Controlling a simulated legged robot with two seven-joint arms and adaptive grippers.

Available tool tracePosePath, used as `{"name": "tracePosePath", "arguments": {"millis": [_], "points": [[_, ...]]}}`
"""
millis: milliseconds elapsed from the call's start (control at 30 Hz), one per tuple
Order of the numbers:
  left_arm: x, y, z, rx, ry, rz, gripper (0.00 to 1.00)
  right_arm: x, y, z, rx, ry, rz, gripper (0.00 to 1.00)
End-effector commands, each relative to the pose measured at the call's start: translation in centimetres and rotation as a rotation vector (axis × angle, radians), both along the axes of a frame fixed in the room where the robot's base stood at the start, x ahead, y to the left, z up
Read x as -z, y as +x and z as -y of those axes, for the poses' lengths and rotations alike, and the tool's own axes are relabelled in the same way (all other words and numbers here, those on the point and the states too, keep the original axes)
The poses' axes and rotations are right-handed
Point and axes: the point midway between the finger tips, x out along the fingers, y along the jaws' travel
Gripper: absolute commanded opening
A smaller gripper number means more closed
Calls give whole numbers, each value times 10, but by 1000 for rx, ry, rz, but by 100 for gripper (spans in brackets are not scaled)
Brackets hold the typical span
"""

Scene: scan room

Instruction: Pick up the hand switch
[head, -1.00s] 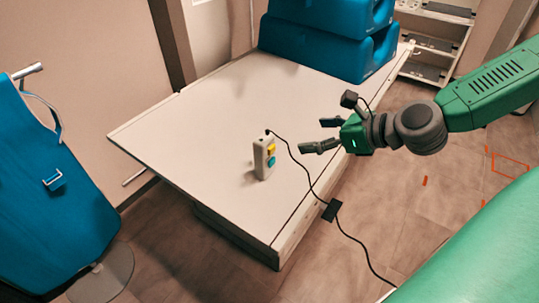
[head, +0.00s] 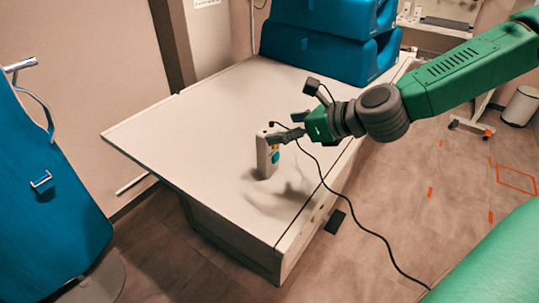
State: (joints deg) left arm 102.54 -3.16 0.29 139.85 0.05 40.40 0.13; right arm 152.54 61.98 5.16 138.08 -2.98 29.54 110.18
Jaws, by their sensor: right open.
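The hand switch (head: 264,158) is a pale grey upright handset with a yellow and a blue button. It stands on the white table (head: 200,125), and a black cable runs from it over the table edge to the floor. My right gripper (head: 280,136) is open, with its fingers at the upper part of the hand switch. A finger covers part of its top and the yellow button. I cannot tell whether the fingers touch it. My left gripper is not in view.
Blue padded blocks (head: 330,45) stand on the far end of the table. A blue apron-like thing (head: 45,190) hangs on a stand at the left. The cable (head: 345,218) hangs beside the table at the right. The table's left part is clear.

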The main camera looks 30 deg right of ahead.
Motion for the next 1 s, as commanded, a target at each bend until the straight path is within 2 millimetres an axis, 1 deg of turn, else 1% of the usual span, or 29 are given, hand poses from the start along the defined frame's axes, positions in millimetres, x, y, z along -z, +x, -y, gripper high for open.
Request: {"name": "tracePosePath", "arguments": {"millis": [167, 300, 400, 533, 767, 800, 867, 900, 967, 1000], "points": [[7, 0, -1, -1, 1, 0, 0, 13, 10, -1, 0, 0, -2, 75], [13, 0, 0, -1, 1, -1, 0, 25, 23, -5, -1, 3, -2, 75], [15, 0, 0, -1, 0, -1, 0, 30, 33, -7, 1, 5, -2, 75], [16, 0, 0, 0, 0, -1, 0, 32, 39, -11, 0, 6, 0, 75], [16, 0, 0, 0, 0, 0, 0, 29, 39, -16, 0, 3, 1, 75], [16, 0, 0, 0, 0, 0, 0, 29, 39, -17, 0, 2, 1, 61], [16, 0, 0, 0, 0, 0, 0, 29, 39, -17, 0, 2, 1, 40], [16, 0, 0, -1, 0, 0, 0, 29, 39, -17, 0, 2, 1, 26], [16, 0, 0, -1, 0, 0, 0, 29, 39, -15, -1, 3, 1, 4], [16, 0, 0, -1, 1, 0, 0, 30, 39, -15, 0, 4, 0, 0]]}}
